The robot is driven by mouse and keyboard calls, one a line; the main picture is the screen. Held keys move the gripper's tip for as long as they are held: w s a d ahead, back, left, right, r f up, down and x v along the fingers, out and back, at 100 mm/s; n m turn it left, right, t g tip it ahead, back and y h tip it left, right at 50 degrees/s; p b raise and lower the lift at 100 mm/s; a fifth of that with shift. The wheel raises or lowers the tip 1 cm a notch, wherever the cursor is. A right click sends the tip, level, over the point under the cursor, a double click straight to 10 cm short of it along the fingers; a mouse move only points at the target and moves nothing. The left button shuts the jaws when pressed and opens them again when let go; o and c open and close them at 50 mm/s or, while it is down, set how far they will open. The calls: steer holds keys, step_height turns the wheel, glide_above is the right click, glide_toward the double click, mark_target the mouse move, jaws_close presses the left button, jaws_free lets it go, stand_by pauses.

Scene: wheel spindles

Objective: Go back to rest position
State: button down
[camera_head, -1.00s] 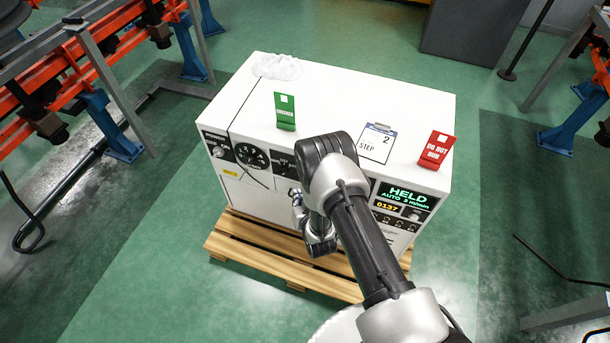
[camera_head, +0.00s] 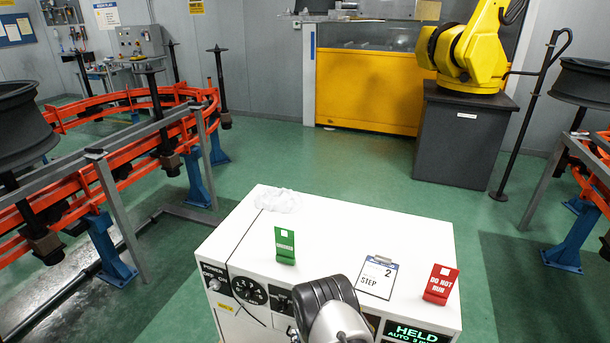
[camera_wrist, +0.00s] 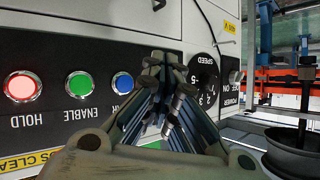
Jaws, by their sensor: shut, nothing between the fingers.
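My gripper (camera_wrist: 165,85) is shut and empty in the wrist view, its fingers together in front of the cabinet's control panel (camera_wrist: 60,125). It is close to the panel; I cannot tell the exact gap. A lit red HOLD button (camera_wrist: 22,87), a green ENABLE button (camera_wrist: 79,85) and a blue button (camera_wrist: 122,83) sit left of the fingers, and a SPEED dial (camera_wrist: 203,72) sits to the right. In the head view my arm shows at the bottom, before the white cabinet (camera_head: 330,225); the gripper is mostly cut off there.
A green sign (camera_head: 285,246), a STEP 2 clipboard (camera_head: 377,277), a red DO NOT RUN sign (camera_head: 440,284) and a clear crumpled item (camera_head: 277,200) are on the cabinet top. Orange rails (camera_head: 90,170) stand left. A yellow robot (camera_head: 470,45) stands behind. Green floor (camera_head: 340,160) is open between.

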steer(key=w+r, duration=0.5)
steer(key=r, duration=0.4)
steer(key=s+d+r+g+h, duration=0.1)
steer(key=d+r, duration=0.3)
steer(key=r, duration=0.8)
steer(key=s+d+r+g+h, duration=0.15)
steer(key=d+r, duration=0.25)
steer(key=r, duration=0.7)
steer(key=s+d+r+g, duration=0.2)
steer(key=s+d+r, duration=0.2)
steer(key=s+r, duration=0.45)
steer(key=s+d+r+g, duration=0.1)
steer(key=s+d+r, duration=0.1)
steer(key=s, duration=1.1)
steer(key=s+d+r+g+h, duration=0.1)
steer(key=s+r, duration=0.4)
steer(key=s, duration=0.8)
steer(key=shift+d+m, duration=0.4)
steer(key=shift+d, duration=0.45)
